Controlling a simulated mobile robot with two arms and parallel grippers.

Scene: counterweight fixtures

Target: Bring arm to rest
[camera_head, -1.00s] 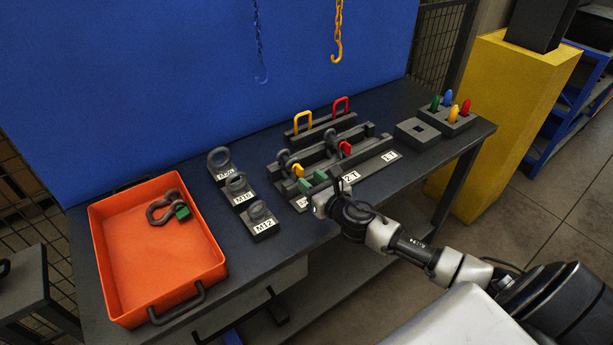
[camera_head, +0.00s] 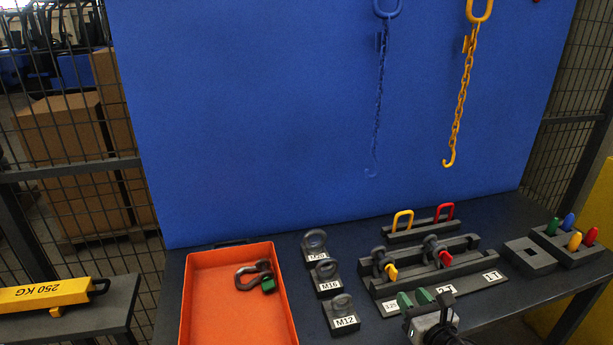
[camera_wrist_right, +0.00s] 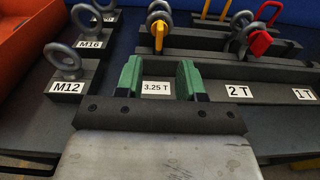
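My right gripper (camera_head: 414,298) is at the front edge of the dark shackle rack (camera_head: 470,265). Its two green fingertips are apart in the right wrist view (camera_wrist_right: 159,79), with only the 3.25 T label (camera_wrist_right: 156,87) showing between them, so it is open and empty. Shackles with a yellow pin (camera_head: 391,272) and a red pin (camera_head: 446,258) sit in the rack beyond it. A shackle with a green pin (camera_head: 250,278) lies in the orange tray (camera_head: 235,320). My left gripper is not in view.
Eye bolts on blocks labelled M20, M16 and M12 (camera_head: 341,316) stand between tray and rack. A block with coloured pegs (camera_head: 567,247) is at right. A blue panel (camera_head: 250,120) rises behind, with a yellow chain (camera_head: 459,110) hanging before it.

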